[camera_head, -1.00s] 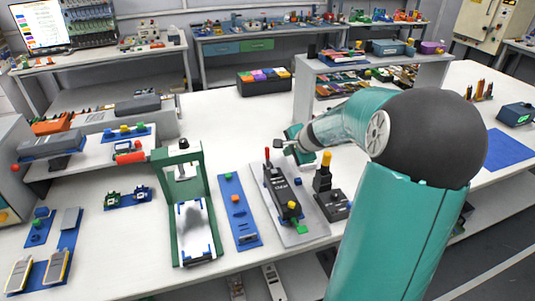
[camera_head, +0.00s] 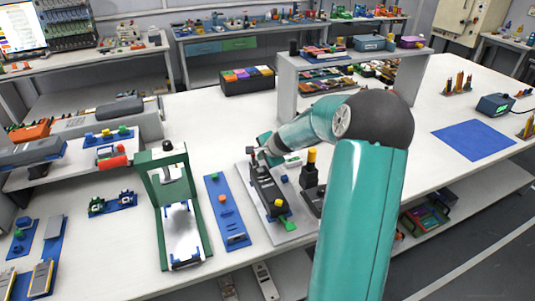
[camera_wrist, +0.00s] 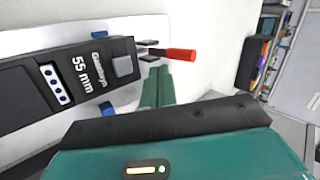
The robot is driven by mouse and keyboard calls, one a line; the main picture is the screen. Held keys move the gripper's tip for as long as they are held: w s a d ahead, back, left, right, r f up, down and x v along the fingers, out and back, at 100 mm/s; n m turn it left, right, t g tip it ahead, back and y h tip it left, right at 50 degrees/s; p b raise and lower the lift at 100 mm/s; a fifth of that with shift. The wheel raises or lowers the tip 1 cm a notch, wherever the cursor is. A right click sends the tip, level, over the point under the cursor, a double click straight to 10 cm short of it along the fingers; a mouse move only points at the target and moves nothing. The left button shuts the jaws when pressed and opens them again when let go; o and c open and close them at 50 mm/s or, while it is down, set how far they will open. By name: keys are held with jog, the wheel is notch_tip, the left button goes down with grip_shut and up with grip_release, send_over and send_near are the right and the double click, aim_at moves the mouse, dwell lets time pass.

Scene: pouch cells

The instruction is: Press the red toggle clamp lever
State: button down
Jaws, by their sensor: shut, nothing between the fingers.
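The red lever (camera_wrist: 178,54) sticks out to the right from the end of a black clamp unit marked 55 mm (camera_wrist: 85,75) in the wrist view. In the head view the black unit (camera_head: 266,190) stands on a grey plate (camera_head: 300,233), and its lever is hard to make out behind my gripper. My gripper (camera_wrist: 158,72) shows as two green fingers together, with nothing between them. The fingertips are just below the lever in the wrist view; I cannot tell whether they touch it. In the head view my gripper (camera_head: 268,146) is at the far end of the unit.
A green press frame (camera_head: 148,215) and a blue strip (camera_head: 221,205) stand left of the unit. A black block with a yellow top (camera_head: 312,175) is close on its right. A raised shelf (camera_head: 287,90) stands behind.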

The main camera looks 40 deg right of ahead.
jog(key=shift+w+f, duration=0.15)
jog(key=shift+w, duration=1.35)
